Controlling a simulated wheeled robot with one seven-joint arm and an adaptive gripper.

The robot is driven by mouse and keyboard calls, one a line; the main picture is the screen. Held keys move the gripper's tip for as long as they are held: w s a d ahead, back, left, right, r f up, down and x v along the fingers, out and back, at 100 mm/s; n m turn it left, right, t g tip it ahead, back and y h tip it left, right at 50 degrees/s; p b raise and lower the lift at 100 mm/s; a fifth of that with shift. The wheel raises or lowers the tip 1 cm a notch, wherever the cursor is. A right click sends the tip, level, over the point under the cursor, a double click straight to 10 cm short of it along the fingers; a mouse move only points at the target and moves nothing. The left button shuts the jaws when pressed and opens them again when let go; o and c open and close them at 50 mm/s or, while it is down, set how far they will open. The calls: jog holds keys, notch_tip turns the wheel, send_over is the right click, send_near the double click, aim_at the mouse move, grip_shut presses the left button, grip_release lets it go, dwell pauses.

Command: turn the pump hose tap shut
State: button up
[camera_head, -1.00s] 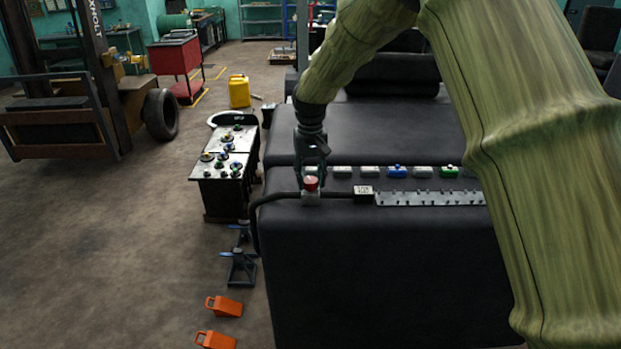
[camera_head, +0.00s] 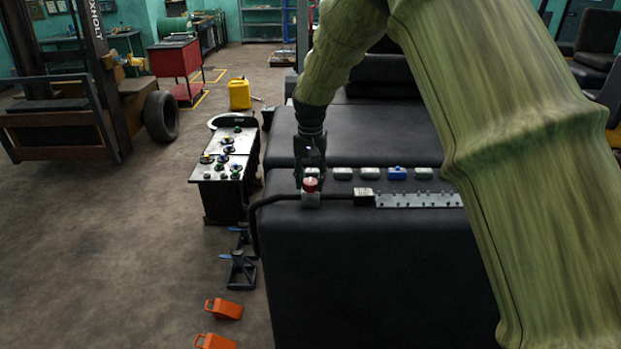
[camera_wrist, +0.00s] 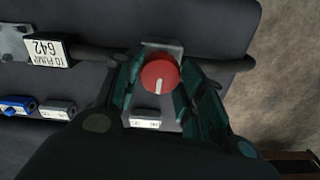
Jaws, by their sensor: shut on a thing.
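The pump hose tap (camera_head: 311,185) is a round red knob on a pale grey body, at the near left of the black bench-like block. A black hose (camera_head: 275,199) runs through it. In the wrist view the red knob (camera_wrist: 160,77) has a white line pointing down the picture, across the hose's run. My gripper (camera_head: 310,178) reaches down at the tap. In the wrist view its dark green fingers (camera_wrist: 160,82) stand on both sides of the knob, shut on it. A tag reading "TO PUMP 642" (camera_wrist: 47,51) sits on the hose beside the tap.
A row of small white blocks and a blue one (camera_head: 397,173) lies behind the hose. A metal strip with studs (camera_head: 419,200) continues right of the tag. A control cabinet (camera_head: 222,170) stands left; jack stands and orange chocks (camera_head: 224,308) are on the floor.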

aim_at(311, 182)
jog(key=o, duration=1)
jog(key=shift+r, duration=0.1)
notch_tip(311, 182, up, 12)
jog(key=shift+f, duration=0.1)
